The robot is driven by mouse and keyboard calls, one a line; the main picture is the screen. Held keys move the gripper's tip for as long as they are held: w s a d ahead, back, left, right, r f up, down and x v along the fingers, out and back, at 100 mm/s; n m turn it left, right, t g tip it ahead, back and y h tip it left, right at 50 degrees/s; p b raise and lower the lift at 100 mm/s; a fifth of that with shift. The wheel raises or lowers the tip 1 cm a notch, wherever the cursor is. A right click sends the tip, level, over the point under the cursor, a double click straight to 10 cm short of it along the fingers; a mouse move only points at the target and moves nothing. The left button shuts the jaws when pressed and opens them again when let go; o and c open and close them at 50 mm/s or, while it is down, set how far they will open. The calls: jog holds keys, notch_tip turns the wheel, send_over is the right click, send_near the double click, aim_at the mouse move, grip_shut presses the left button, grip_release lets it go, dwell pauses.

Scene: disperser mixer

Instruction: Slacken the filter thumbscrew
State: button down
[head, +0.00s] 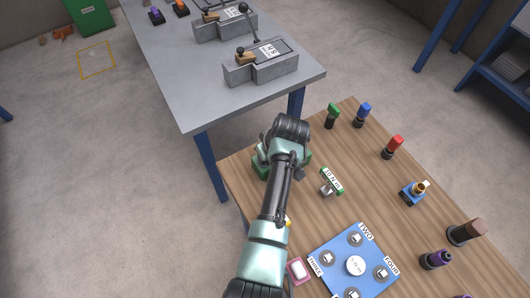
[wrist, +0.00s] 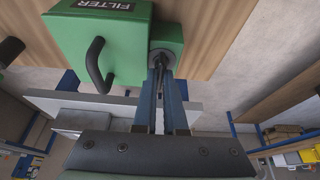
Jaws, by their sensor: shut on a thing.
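The green filter housing (wrist: 105,40) with a "FILTER" label fills the upper left of the wrist view. A curved black handle (wrist: 95,65) sticks out of its face. A small green block at its right side carries the dark filter thumbscrew (wrist: 160,58). My gripper (wrist: 160,75) is shut on the thumbscrew, with its two blue fingers close together; the fingertips hide part of the screw. In the head view the filter housing (head: 260,168) stands at the wooden table's left corner, mostly hidden behind my arm, and the thumbscrew cannot be made out.
The wooden table (head: 350,205) also holds a small white-labelled stand (head: 331,182) right of my arm, a blue numbered plate (head: 325,253), and several coloured knobs along the far side. A grey bench (head: 200,95) with lever devices stands beyond a floor gap.

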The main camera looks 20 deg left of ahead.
jog(key=c, duration=1)
grip_release()
jog(key=v, duration=1.3)
